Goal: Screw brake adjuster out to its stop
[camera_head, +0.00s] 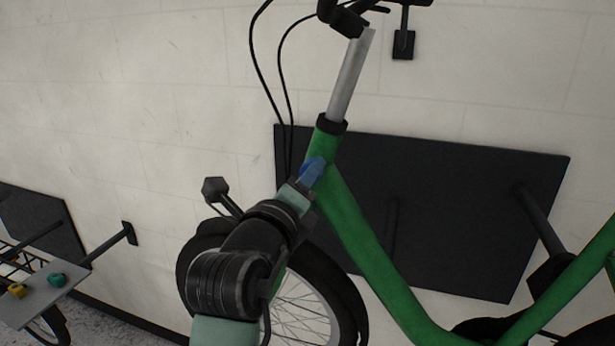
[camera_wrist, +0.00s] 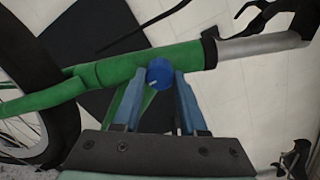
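The brake adjuster is a round blue knob (camera_wrist: 158,74) with a small white mark on its face. It sits at the green frame tube (camera_wrist: 130,66) in the wrist view. My gripper (camera_wrist: 161,77) has its two blue fingers on either side of the knob, and the fingertips appear to touch its edges. In the head view my gripper (camera_head: 312,170) reaches the green bike frame (camera_head: 350,215) just below the black collar of the head tube. The knob cannot be made out apart from the blue fingers there.
A dark wall panel (camera_head: 460,190) with wall arms stands behind the frame. The front wheel (camera_head: 300,305) is beside my arm. Black cables (camera_head: 265,85) hang from the handlebar (camera_head: 347,18). A grey tray (camera_head: 38,295) with yellow and green pieces is at lower left.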

